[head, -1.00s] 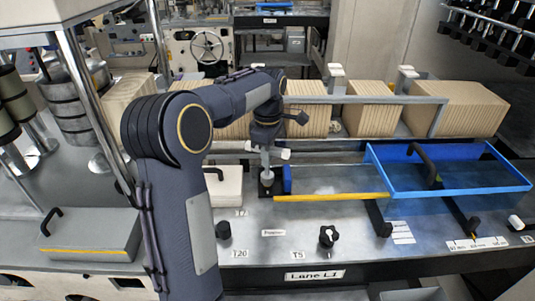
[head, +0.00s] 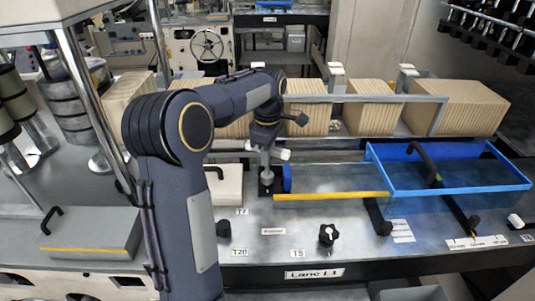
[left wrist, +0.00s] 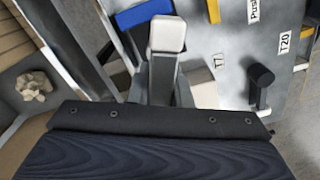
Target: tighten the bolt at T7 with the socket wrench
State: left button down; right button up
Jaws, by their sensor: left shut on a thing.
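My left gripper (head: 266,150) is over the lane deck, beside the left end of the blue and yellow guard. It is shut on a grey upright tool, apparently the socket wrench (head: 266,174), whose lower end meets a small dark block on the deck. A pale, blocky end shows in the left wrist view, but I cannot tell whether it belongs to the tool or a finger. The T7 label (head: 242,211) is at the deck's front left; it also shows in the left wrist view (left wrist: 218,62). The bolt is hidden under the tool. My right gripper is not in view.
A blue-framed clear cover (head: 450,190) with a black handle lies at the right. Black knobs stand near T20 (head: 239,252) and T5 (head: 297,253). A pale box (head: 228,188) is left of the tool. Brown stacked packs (head: 374,115) line the back.

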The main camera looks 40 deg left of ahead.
pick_arm(q)
jog(key=shift+m, duration=0.9)
jog(key=shift+m, duration=1.2)
jog(key=shift+f, duration=0.1)
jog(key=shift+m, duration=1.1)
